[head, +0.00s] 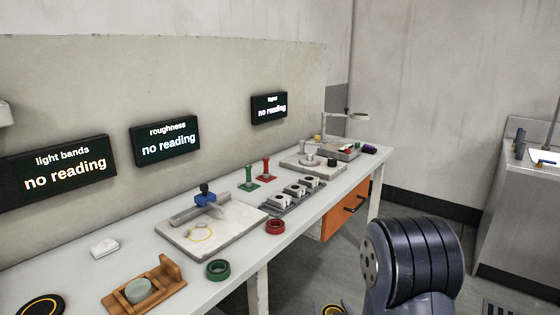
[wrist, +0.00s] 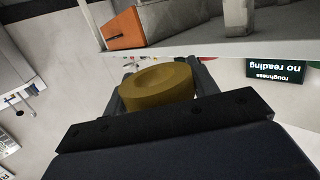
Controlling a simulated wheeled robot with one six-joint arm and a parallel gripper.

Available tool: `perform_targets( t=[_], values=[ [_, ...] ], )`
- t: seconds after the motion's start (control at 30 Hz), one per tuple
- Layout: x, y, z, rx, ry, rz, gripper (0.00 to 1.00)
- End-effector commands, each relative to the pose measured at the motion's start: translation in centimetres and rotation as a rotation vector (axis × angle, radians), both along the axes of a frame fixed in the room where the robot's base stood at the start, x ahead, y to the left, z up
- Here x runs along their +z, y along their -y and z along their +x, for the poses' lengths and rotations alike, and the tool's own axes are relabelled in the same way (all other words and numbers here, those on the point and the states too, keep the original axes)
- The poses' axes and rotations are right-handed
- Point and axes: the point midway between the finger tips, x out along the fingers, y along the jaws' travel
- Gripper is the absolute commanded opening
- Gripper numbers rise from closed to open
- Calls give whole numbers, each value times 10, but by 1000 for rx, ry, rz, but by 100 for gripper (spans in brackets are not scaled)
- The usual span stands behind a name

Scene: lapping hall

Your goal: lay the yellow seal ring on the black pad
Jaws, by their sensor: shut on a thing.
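The yellow seal ring (wrist: 155,82) is between the two fingers of my gripper (wrist: 160,88) in the wrist view, and the gripper is shut on it. In the head view the yellow ring (head: 330,308) shows only partly at the bottom edge, beside my dark arm and off the front of the bench. The black pad (head: 25,311) appears to be the round black disc with a yellow circle on it at the bench's front left, cut by the picture edge. The ring is well to the right of it, apart from it.
The bench (head: 100,273) carries a wooden holder (head: 168,284) right of the pad, a green ring (head: 218,270), a red ring (head: 275,227) and a pale plate (head: 180,240) with a blue-topped tool. A white block (head: 104,247) lies behind. An orange drawer (head: 346,208) hangs below.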

Motion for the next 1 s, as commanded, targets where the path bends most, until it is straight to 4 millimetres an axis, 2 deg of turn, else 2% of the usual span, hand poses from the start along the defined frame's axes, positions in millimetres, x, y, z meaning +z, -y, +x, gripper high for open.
perform_targets(
  t=[0.17,0.2,0.43,1.0],
  values=[
    [-19,28,-19,-96,-4,-1,32],
    [-8,26,-17,-91,0,0,32],
    [14,25,-12,-87,1,1,32],
    [98,25,2,-86,0,2,32]
  ],
)
